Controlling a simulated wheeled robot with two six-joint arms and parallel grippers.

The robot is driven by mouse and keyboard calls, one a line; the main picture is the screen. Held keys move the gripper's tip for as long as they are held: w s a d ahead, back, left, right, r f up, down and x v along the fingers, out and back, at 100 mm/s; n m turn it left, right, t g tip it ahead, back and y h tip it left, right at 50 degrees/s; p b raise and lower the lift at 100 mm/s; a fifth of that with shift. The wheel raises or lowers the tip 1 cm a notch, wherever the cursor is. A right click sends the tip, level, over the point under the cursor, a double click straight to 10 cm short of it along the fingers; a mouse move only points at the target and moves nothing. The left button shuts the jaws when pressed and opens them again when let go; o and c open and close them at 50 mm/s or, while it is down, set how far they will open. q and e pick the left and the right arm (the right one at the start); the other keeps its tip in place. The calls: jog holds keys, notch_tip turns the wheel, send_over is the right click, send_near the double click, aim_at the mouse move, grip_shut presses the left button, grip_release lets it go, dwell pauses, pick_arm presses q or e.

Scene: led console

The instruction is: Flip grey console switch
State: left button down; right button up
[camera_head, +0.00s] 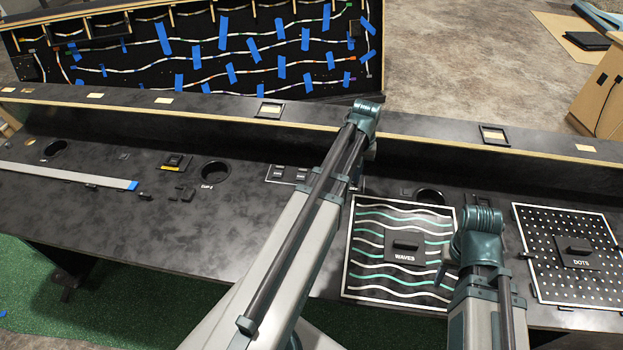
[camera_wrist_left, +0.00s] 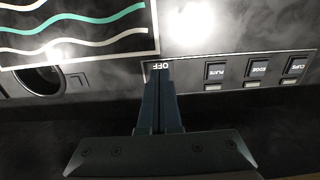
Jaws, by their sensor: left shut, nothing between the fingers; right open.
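The switch panel (camera_head: 288,173) is a dark, light-edged strip on the console top, partly hidden behind my left arm in the head view. In the left wrist view the panel (camera_wrist_left: 222,76) shows an OFF label and buttons marked PLATE, EDGE and CLIPS. My left gripper (camera_wrist_left: 159,86) is shut and empty, its fingertips over the panel's end by the OFF label. The fingers hide the spot beside that label, so I cannot make out the switch lever or any contact. My right gripper (camera_head: 443,271) is open, low over the WAVES panel and mostly hidden by its wrist.
The WAVES panel (camera_head: 371,278) and the DOTS panel (camera_head: 603,270) lie at the right of the console. A round hole (camera_head: 215,172) lies left of the switch panel. A raised ledge (camera_head: 230,109) runs along the back.

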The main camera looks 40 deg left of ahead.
pick_arm(q)
jog(key=shift+f, duration=0.2)
pick_arm(e)
jog(key=shift+f, duration=0.25)
dwell(0.3)
pick_arm(q)
jog(key=shift+f+b, duration=1.3)
jog(key=shift+b, duration=0.2)
pick_arm(e)
jog(key=shift+f, duration=1.25)
pick_arm(q)
jog(key=shift+w+a, duration=0.15)
jog(key=shift+w, duration=0.2)
jog(key=shift+w+a, duration=0.25)
jog(key=shift+w, duration=0.2)
jog(key=shift+w+a, duration=0.2)
jog(key=shift+w, duration=0.25)
jog(key=r+p, duration=0.7)
jog(key=shift+s+d+r, duration=0.1)
jog(key=shift+s+d, duration=0.1)
jog(key=shift+s, duration=0.2)
pick_arm(e)
notch_tip(320, 180, up, 7)
